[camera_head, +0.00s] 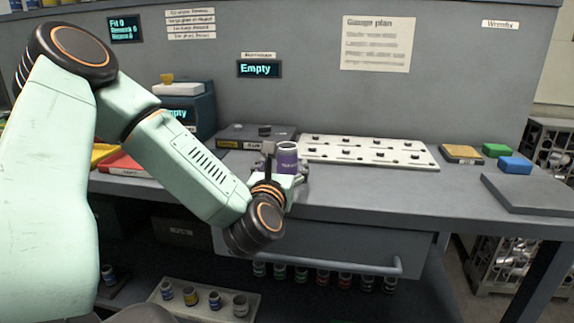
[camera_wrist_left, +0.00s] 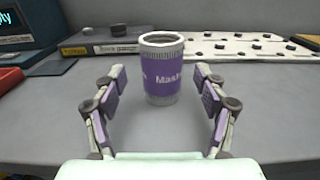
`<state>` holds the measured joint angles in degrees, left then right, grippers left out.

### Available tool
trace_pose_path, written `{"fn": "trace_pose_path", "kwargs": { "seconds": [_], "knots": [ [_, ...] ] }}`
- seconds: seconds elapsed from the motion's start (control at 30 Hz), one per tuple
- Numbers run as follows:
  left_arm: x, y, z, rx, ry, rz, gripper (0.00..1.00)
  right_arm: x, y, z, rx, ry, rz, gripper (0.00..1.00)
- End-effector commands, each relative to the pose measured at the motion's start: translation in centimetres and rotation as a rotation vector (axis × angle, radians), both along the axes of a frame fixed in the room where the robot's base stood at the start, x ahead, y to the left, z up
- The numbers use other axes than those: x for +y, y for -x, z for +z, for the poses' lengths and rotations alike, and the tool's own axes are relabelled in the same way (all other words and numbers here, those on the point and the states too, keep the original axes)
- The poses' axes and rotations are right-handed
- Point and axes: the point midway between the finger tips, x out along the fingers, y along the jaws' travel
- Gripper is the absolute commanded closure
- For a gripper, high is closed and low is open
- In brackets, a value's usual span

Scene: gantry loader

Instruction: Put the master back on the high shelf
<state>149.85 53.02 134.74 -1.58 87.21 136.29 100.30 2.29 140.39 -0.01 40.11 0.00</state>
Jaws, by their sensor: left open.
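The master (camera_head: 287,157) is a purple cylinder with a pale rim, standing upright on the grey bench top. My right gripper is not in view. I cannot tell which surface is the high shelf.
A white pegged board (camera_head: 366,164) lies behind and right of the master. A dark flat case (camera_head: 243,131) lies behind it to the left. A drawer (camera_head: 330,247) with a bar handle is below the bench top. Small cylinders hang or stand beneath. Coloured blocks (camera_head: 515,164) sit at right.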

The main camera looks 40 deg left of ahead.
Motion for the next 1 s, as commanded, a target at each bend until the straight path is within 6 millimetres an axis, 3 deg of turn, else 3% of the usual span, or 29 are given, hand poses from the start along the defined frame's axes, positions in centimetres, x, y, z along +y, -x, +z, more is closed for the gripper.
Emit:
{"fn": "trace_pose_path", "kwargs": {
  "seconds": [0.23, 0.57, 1.0],
  "knots": [
    [1.6, -3.0, 0.0, -0.002, -0.001, 0.001, 0.28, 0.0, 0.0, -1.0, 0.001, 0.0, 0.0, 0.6],
    [1.9, -3.5, 0.0, -0.001, 0.001, 0.0, 0.29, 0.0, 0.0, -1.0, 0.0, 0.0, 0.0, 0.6],
    [1.9, -3.4, 0.1, -0.001, 0.002, 0.0, 0.66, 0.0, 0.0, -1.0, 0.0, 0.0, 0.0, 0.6]
  ]
}}
